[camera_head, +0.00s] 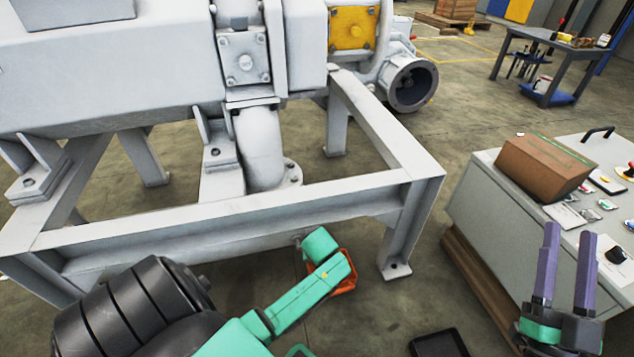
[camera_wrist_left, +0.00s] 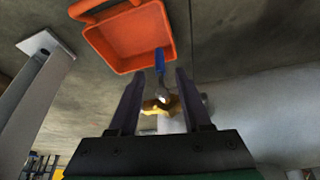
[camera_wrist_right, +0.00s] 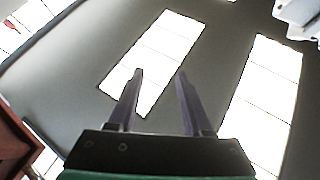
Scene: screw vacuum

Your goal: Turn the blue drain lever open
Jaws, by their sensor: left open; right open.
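The blue drain lever (camera_wrist_left: 160,60) shows in the left wrist view, on a brass valve (camera_wrist_left: 160,104) with a grey metal part. My left gripper (camera_wrist_left: 155,75) is open, with its fingers on either side of the lever and valve, and I cannot tell whether they touch. In the head view my left arm reaches down under the machine frame; its fingers and the lever are hidden there. My right gripper (camera_head: 570,230) is open and empty, pointing up in front of the control cabinet; its fingers also show in the right wrist view (camera_wrist_right: 160,80).
An orange tray (camera_wrist_left: 135,40) lies near the valve; part of it shows in the head view (camera_head: 346,284). The grey machine frame (camera_head: 330,195) stands over my left arm. A cardboard box (camera_head: 545,167) sits on the control cabinet (camera_head: 480,205). A dark tray (camera_head: 438,345) is on the floor.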

